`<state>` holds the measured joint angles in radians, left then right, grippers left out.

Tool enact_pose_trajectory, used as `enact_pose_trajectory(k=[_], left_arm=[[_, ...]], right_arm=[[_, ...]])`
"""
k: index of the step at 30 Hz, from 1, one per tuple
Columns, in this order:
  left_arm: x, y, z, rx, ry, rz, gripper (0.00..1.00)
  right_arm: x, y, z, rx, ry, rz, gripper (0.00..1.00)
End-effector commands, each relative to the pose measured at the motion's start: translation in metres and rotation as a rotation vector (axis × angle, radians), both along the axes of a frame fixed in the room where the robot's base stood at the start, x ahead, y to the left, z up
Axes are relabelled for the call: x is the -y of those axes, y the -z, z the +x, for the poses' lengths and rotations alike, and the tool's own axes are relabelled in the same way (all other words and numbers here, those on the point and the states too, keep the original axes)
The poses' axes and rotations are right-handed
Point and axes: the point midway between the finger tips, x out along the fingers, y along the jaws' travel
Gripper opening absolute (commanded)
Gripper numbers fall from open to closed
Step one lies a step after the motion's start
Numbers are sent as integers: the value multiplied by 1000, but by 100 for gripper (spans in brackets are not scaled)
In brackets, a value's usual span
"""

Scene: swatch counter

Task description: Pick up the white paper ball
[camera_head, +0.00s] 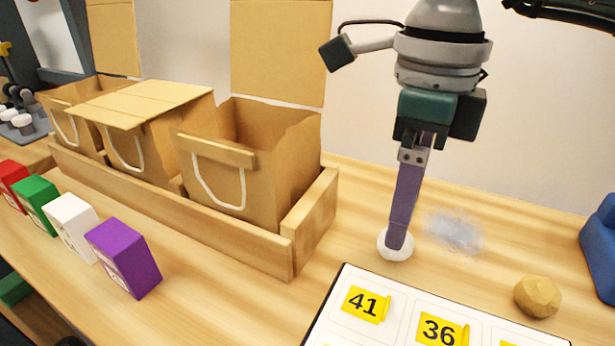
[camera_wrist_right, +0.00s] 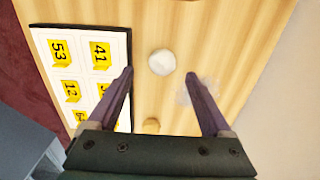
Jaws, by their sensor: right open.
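The white paper ball (camera_head: 385,251) lies on the wooden counter, just behind the white board with yellow number tags. In the head view my right gripper (camera_head: 398,243) reaches down from above, and its purple finger hides part of the ball. In the right wrist view the whole ball (camera_wrist_right: 162,61) shows just ahead of the gap between the two purple fingertips. There the right gripper (camera_wrist_right: 160,75) is open with nothing between its fingers. I cannot tell whether a finger touches the ball. My left gripper is not in view.
A tan lump (camera_head: 537,296) and a bluish smudge (camera_head: 455,232) are right of the ball. The number board (camera_head: 400,318) is in front. Paper bags (camera_head: 285,180) stand in a wooden tray (camera_head: 290,240) at left, with coloured boxes (camera_head: 125,260) before it. A blue object (camera_head: 603,250) is far right.

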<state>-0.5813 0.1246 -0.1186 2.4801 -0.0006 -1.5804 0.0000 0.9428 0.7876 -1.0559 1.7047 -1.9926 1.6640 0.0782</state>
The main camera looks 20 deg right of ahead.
Motion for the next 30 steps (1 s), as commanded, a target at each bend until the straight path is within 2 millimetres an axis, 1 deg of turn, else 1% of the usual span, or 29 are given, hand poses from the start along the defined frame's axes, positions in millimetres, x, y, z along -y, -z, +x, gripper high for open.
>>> enact_pose_trajectory(k=[9, 12, 19, 30], left_arm=[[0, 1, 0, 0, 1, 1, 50], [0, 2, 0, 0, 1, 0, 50], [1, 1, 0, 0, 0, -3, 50], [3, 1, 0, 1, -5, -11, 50]], right_arm=[[1, 46, 1, -4, 0, 2, 83], [1, 52, 2, 0, -2, 3, 83], [1, 53, 2, 1, -2, 3, 82], [1, 53, 2, 1, -1, 3, 41]])
